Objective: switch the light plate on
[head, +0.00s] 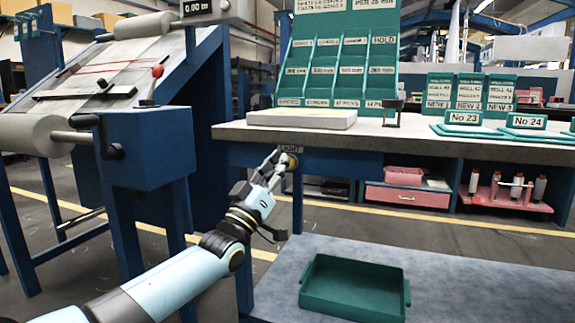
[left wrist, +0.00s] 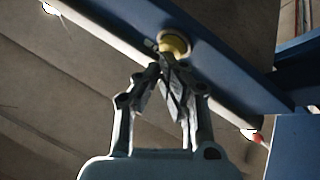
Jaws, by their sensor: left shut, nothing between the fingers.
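The light plate (head: 301,119), a flat pale panel, lies on the worktop at its left end. I cannot tell whether it is lit. Below it, a small label (head: 289,149) that seems to read LIGHT sits on the table's blue front rail. Under the label is a round yellow button (head: 292,161), also seen in the left wrist view (left wrist: 175,45). My left gripper (head: 281,158) is shut and empty, its fingertips (left wrist: 162,63) right at the button. Whether they touch it is unclear; the fingers partly cover it. My right gripper is not in view.
A green sorting rack (head: 339,60) and a small dark stand (head: 392,112) are on the worktop. A green tray (head: 354,288) lies on the lower grey surface. A blue loom frame (head: 150,150) stands at the left. Pink drawers (head: 407,195) are under the worktop.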

